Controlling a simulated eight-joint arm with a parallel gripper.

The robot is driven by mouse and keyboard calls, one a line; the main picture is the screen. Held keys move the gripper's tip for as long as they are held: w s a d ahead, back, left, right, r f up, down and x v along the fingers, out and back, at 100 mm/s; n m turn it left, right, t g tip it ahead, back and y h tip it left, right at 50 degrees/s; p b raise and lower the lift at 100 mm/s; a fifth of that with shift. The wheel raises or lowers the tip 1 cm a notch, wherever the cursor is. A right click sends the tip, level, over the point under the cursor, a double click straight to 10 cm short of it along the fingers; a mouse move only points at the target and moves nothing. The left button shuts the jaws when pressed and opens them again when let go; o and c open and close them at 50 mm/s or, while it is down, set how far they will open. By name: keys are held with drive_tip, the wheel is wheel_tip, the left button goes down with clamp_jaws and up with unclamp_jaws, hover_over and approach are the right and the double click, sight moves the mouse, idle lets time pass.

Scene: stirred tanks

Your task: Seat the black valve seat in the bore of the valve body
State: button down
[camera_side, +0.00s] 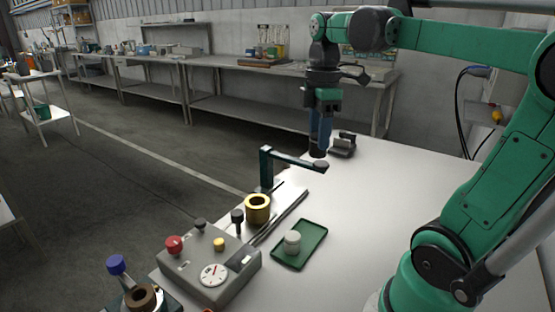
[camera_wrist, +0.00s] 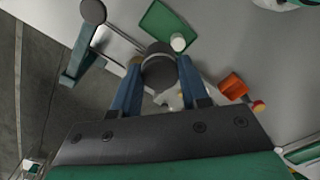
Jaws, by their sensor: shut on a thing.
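My gripper (camera_side: 319,140) has two blue fingers. It is shut on a dark, short cylinder, the black valve seat (camera_side: 318,154), and holds it above the white table. In the wrist view the black valve seat (camera_wrist: 158,66) sits between the fingertips (camera_wrist: 158,74). A brass ring-shaped body with an open bore (camera_side: 257,214) stands behind the control box. A brown ring-shaped piece (camera_side: 142,299) with a dark bore is at the lower left, partly cut off. I cannot tell for certain which of these is the valve body. The held seat is clear of both.
A dark bracket (camera_side: 266,168) with an overhanging arm stands near the gripper. A green tray (camera_side: 313,234) holds a white cylinder (camera_side: 292,242). A grey control box (camera_side: 232,275) has knobs and a gauge. An orange block (camera_wrist: 233,87) shows in the wrist view. The table's right side looks clear.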

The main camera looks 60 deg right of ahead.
drive_tip(key=w+a+r, duration=0.1)
drive_tip(key=w+r, duration=0.1)
drive_tip(key=w, duration=0.4)
drive_tip(key=w+a+r, duration=0.2)
drive_tip(key=w, duration=0.4)
drive_tip(key=shift+m, duration=0.4)
wheel_tip(320, 180, down, 19)
drive_tip(key=shift+w+d+f, duration=0.15)
drive_tip(key=shift+f, duration=0.1)
drive_tip(key=shift+c, duration=2.2)
unclamp_jaws()
